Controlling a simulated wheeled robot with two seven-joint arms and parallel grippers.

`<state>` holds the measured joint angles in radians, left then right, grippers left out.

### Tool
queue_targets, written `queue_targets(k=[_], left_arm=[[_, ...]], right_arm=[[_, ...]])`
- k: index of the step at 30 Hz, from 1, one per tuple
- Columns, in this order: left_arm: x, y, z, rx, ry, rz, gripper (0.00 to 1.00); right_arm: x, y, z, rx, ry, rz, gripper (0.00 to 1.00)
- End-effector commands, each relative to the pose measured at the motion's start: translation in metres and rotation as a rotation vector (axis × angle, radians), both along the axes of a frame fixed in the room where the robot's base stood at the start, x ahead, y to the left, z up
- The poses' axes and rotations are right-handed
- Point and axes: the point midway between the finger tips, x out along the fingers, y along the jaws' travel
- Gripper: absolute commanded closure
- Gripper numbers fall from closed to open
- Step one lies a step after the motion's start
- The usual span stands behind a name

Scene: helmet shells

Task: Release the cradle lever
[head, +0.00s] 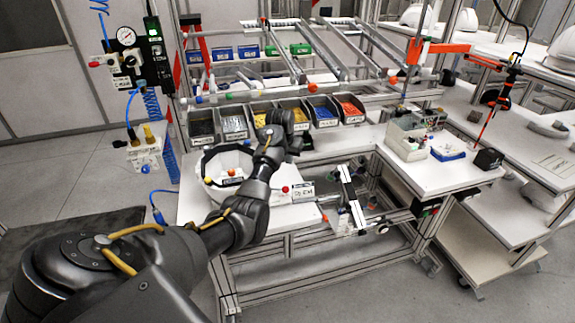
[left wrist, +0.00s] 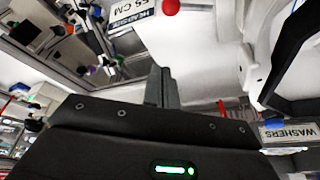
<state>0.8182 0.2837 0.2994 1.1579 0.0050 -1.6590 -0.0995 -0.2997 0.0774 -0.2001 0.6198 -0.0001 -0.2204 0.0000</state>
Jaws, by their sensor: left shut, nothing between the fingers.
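A white helmet shell (head: 236,158) sits at the left of the white workbench, partly hidden by my left arm. A red ball knob (head: 285,189) stands beside the head-size label (head: 303,191); it looks like the cradle lever's end, but its stem is unclear. In the left wrist view the red knob (left wrist: 171,6) is at the top edge, right of the upside-down label (left wrist: 132,12). My left gripper (head: 281,137) is above the bench, behind the knob and near the bins. Its fingers (left wrist: 160,88) are together and empty, apart from the knob. My right gripper is out of view.
Parts bins (head: 325,112) line the back of the bench, with a washers label (left wrist: 288,133) close to my left gripper. A rack with rails (head: 330,55) rises behind them. A side table (head: 440,165) with equipment is at the right. Floor is free in front.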

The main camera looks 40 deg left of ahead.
Motion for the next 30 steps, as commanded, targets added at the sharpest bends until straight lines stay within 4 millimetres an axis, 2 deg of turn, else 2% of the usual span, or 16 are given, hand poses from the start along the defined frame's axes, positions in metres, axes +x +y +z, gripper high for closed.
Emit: queue_targets(k=[8,10,13,14,15,19,24,30], left_arm=[[0.017,0.006,-0.052,-0.001,0.004,0.000,1.00],[0.022,0.007,-0.070,0.000,0.001,0.000,1.00],[0.026,0.008,-0.082,0.000,0.000,0.000,1.00],[0.027,0.009,-0.085,0.000,-0.001,0.000,1.00],[0.022,0.007,-0.078,0.000,0.000,0.000,1.00],[0.008,0.002,-0.083,0.000,0.000,0.000,1.00],[-0.004,-0.002,-0.091,-0.001,0.000,0.000,1.00],[-0.008,-0.003,-0.094,-0.001,0.000,0.000,1.00]], right_arm=[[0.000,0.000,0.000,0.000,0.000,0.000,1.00],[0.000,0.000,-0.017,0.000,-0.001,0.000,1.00],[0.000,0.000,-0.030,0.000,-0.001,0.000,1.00],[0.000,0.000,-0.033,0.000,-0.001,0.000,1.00],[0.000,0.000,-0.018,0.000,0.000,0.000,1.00],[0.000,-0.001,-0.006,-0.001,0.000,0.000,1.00],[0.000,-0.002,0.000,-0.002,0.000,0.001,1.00],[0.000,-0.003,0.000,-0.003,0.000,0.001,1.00]])
